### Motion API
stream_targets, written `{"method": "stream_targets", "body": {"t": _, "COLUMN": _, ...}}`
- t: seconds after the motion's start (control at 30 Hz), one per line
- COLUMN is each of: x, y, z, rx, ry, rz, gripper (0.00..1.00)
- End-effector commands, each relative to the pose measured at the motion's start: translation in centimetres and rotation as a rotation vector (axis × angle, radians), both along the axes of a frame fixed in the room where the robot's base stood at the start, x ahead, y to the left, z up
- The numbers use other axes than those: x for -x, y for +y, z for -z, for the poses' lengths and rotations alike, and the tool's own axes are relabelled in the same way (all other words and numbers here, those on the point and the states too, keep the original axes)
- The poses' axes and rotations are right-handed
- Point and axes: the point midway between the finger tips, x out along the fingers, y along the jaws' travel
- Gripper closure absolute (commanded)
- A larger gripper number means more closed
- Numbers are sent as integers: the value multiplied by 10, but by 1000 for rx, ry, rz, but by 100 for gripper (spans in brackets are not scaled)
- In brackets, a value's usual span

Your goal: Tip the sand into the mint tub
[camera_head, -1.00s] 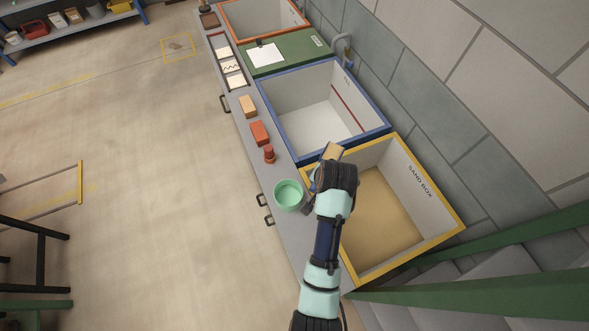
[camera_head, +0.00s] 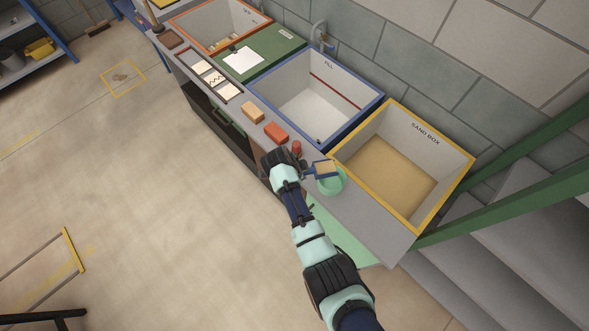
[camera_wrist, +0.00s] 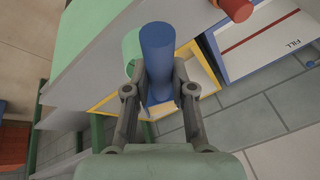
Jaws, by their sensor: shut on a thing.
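My gripper (camera_head: 299,165) is shut on the handle of a blue scoop (camera_head: 316,168). The blue handle (camera_wrist: 158,55) stands between the fingers in the wrist view. The scoop's pan holds tan sand (camera_head: 325,168) and is over the far part of the mint tub (camera_head: 333,187), hiding some of its opening. I cannot tell the exact gap or tilt. The tub is on the grey counter, partly hidden behind the handle in the wrist view (camera_wrist: 131,45). The yellow-rimmed sand box (camera_head: 443,220) has sand across its floor.
A small red object (camera_head: 297,147), a red brick (camera_head: 276,132) and a tan brick (camera_head: 252,112) line the counter beside my gripper. The blue-rimmed fill basin (camera_head: 365,112) is behind them. A stair with green rails (camera_head: 490,208) is at right.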

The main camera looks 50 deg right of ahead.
Motion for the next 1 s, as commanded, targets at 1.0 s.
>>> {"method": "stream_targets", "body": {"t": 1.0, "x": 35, "y": -50, "z": -29, "rx": -586, "ry": -419, "rz": 3, "gripper": 100}}
